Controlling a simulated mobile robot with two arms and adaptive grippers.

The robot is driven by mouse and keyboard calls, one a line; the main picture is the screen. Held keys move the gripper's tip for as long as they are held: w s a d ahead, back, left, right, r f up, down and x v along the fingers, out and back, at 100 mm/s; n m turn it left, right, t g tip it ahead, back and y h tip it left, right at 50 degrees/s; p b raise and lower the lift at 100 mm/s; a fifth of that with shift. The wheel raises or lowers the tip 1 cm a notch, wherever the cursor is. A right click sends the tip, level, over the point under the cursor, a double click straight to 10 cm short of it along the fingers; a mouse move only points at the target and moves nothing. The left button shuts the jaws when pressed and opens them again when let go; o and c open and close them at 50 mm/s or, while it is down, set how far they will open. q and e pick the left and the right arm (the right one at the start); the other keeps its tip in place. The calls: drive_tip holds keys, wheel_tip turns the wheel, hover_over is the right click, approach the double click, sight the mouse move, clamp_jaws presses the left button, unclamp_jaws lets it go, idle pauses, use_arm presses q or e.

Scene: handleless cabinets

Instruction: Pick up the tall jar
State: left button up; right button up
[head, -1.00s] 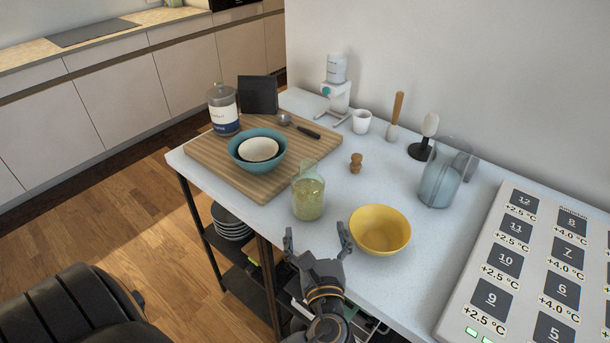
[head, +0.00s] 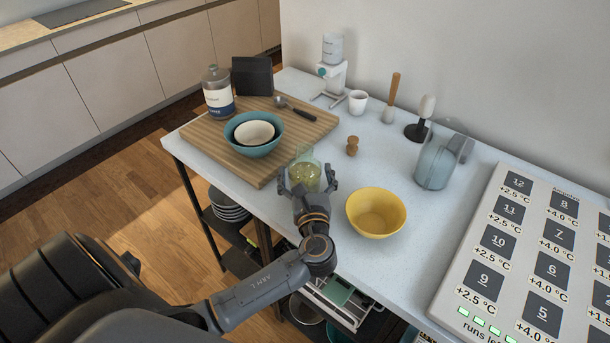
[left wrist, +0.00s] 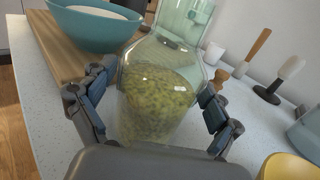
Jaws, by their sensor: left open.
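The tall jar (head: 305,172) is clear greenish glass with yellow-green contents, upright on the white table beside the cutting board. In the left wrist view the jar (left wrist: 158,95) fills the middle. My left gripper (head: 306,182) is open, with one finger on each side of the jar's body. In the left wrist view its fingers (left wrist: 155,108) flank the jar, with a gap visible on the right; I cannot tell whether the left finger touches. The jar's lower part is hidden by the gripper. My right gripper is not in view.
A yellow bowl (head: 376,212) stands close to the right of the gripper. A wooden board (head: 200,140) with a blue bowl (head: 254,147) is to the left. A wooden shaker (head: 352,146) and a pitcher (head: 436,165) stand farther back. A large panel (head: 540,255) is at right.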

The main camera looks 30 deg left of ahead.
use_arm(q)
drive_tip(key=x, duration=0.3)
drive_tip(key=shift+w+a+f, duration=0.15)
drive_tip(key=shift+a+f, duration=0.1)
drive_tip(key=shift+a, duration=0.05)
drive_tip(key=shift+d, duration=0.1)
drive_tip(key=shift+c, duration=0.4)
drive_tip(key=c, duration=1.7)
drive_tip(key=shift+c, duration=0.5)
drive_tip(key=shift+r, duration=0.15)
